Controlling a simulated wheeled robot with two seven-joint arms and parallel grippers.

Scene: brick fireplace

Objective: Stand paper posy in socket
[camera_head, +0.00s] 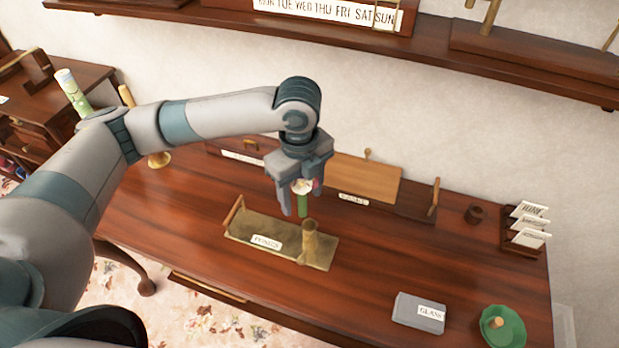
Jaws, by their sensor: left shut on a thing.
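The paper posy (303,206) has a green stem and a whitish and pink top. My left gripper (295,200) is shut on it and holds it upright above the desk, its top partly hidden between the fingers. A brass tray (285,250) with a label lies on the desk below. An upright brass tube (309,241), which looks like the socket, stands at the tray's right end. The posy appears just above and slightly left of the tube in the picture; the depth between them is hard to tell. My right gripper is not in view.
A wooden box (365,180) lies behind the gripper. A wall shelf (480,62) runs above. The desk's right middle is clear.

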